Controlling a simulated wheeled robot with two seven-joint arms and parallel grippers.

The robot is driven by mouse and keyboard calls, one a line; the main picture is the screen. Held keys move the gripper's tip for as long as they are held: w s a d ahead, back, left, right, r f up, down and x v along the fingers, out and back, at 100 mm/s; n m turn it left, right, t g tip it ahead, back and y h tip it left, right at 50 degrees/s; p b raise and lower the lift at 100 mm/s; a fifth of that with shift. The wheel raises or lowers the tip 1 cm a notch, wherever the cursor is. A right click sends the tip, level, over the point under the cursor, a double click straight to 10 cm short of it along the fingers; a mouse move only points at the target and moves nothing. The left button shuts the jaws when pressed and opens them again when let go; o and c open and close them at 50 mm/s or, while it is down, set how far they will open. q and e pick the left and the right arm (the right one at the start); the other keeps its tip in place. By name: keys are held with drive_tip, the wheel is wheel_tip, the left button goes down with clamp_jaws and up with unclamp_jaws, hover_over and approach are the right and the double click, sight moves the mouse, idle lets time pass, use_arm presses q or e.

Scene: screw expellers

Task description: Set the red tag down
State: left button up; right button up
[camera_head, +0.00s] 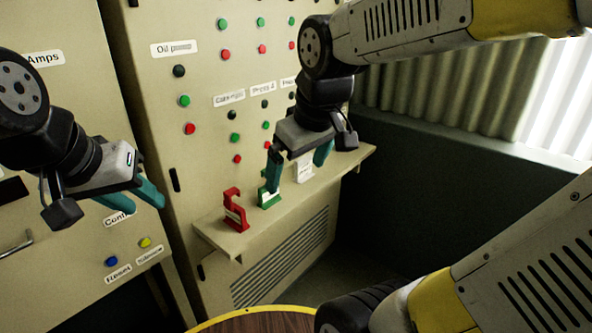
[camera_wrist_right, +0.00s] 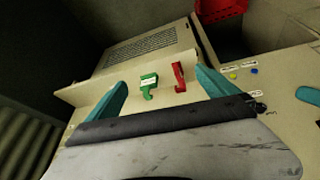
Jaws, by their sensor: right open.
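The red tag (camera_head: 235,210) stands upright on the narrow beige shelf (camera_head: 225,236), near its left end. It is also in the right wrist view (camera_wrist_right: 180,77). My right gripper (camera_head: 298,162) is open above the shelf, with its teal fingers spread. In the right wrist view, the red tag and a green tag (camera_wrist_right: 149,86) show between the fingers, and neither is gripped. My left gripper (camera_head: 133,196) is by the left cabinet, its teal fingers apart with nothing between them.
The green tag (camera_head: 268,196) stands beside the red one, and a white tag (camera_head: 304,169) stands further right. The panel behind carries several red, green and black buttons. A round wooden top (camera_head: 255,322) is at the bottom. A red object (camera_wrist_right: 220,9) shows in the right wrist view.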

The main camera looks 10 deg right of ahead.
drive_tip(key=s+m, duration=0.1)
drive_tip(key=s+m+t, duration=0.1)
drive_tip(key=s+m, duration=0.1)
drive_tip(key=s+d+m+y, duration=0.1)
drive_tip(key=m, duration=0.1)
drive_tip(key=shift+s+r+t, duration=0.25)
drive_tip(key=shift+s+t, duration=0.05)
idle(0.9)
